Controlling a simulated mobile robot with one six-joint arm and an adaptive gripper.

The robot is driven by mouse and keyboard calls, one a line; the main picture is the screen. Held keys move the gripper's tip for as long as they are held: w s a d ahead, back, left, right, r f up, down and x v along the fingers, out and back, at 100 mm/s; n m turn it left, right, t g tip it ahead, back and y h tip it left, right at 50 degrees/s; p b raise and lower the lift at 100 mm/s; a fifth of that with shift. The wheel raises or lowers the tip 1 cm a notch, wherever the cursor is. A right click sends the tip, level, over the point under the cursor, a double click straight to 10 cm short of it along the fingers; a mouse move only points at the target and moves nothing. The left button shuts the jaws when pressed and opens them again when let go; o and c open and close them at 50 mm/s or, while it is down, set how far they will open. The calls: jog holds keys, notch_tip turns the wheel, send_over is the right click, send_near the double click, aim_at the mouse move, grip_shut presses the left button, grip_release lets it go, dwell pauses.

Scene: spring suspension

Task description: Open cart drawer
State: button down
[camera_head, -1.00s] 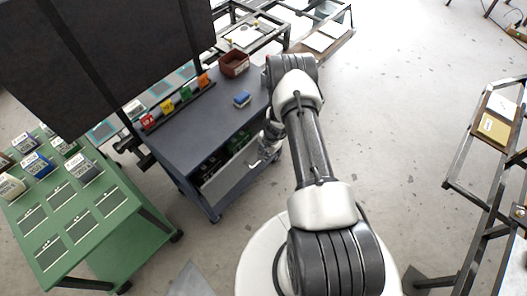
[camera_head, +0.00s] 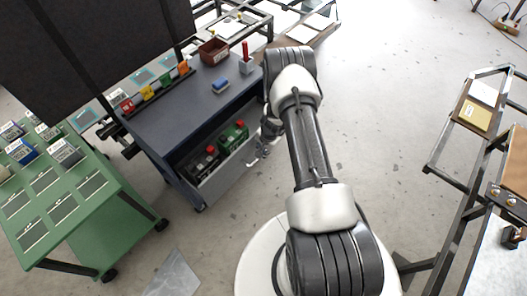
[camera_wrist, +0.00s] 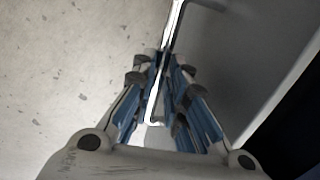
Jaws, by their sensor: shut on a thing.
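The dark grey-blue cart (camera_head: 185,116) stands left of my arm in the head view. Its grey drawer (camera_head: 228,178) is pulled out from the cart's front, and a green item (camera_head: 234,137) and a black item (camera_head: 203,161) with red tops show inside. My gripper (camera_head: 264,146) is at the drawer's front. In the wrist view my gripper (camera_wrist: 163,95) has its blue-padded fingers closed around the light drawer handle (camera_wrist: 155,108), with the drawer front (camera_wrist: 215,70) to the right. Part of the handle is hidden between the fingers.
On the cart top are a brown bin (camera_head: 213,51), a blue block (camera_head: 220,86) and a row of coloured bins (camera_head: 147,92). A green table (camera_head: 75,205) stands left. A metal rack (camera_head: 470,150) stands right. Open floor lies between my arm and the rack.

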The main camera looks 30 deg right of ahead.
jog(key=c, duration=1.6)
grip_release()
notch_tip(320, 180, up, 12)
jog(key=s, duration=0.2)
jog(key=shift+d, duration=0.4)
